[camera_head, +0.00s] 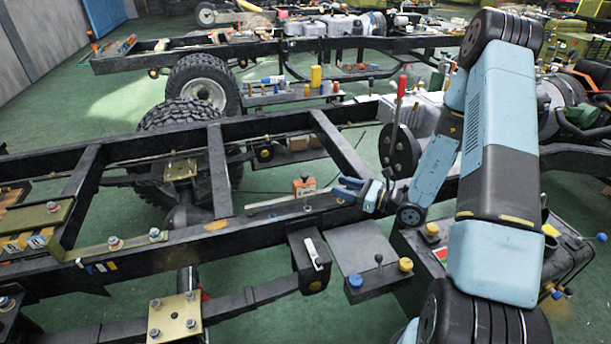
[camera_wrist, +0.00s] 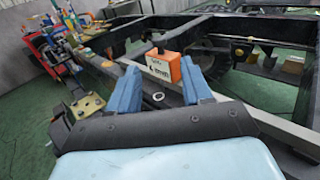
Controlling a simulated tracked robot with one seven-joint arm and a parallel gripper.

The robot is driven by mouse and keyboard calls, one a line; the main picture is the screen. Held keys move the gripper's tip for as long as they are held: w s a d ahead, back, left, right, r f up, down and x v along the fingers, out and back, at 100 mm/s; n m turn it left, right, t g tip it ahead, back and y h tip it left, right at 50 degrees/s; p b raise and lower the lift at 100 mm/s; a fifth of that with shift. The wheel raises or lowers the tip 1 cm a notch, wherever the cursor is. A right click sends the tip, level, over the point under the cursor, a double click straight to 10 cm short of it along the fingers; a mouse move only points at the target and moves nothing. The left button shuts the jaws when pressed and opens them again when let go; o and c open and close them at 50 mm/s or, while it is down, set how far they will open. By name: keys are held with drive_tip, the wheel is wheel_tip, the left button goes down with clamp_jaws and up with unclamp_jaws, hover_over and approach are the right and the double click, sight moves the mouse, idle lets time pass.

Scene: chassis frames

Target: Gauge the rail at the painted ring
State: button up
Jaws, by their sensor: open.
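The dark chassis rail (camera_head: 255,222) runs across the head view, and it also shows in the wrist view (camera_wrist: 150,84). A small pale ring (camera_wrist: 158,97) is on its top face; it shows faintly in the head view (camera_head: 307,208). An orange block with a white, marked face (camera_wrist: 165,67) stands just beyond the ring; it also shows in the head view (camera_head: 304,187). My gripper (camera_head: 342,189), with blue fingers, is above the rail to the right of the block. In the wrist view its fingers (camera_wrist: 160,80) are apart, with nothing held between them.
A pale flat bar (camera_head: 280,201) lies near the block. A black bracket box (camera_head: 308,260) and grey plate (camera_head: 365,255) are in front of the rail. A crossmember (camera_head: 340,145) and tyre (camera_head: 180,115) lie behind. A red-handled lever (camera_head: 401,90) stands near my arm.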

sight(304, 174)
drive_tip(key=x, duration=1.3)
drive_tip(key=shift+w+a, duration=0.1)
drive_tip(key=shift+a, duration=0.1)
drive_tip(key=shift+c, duration=0.5)
clamp_jaws()
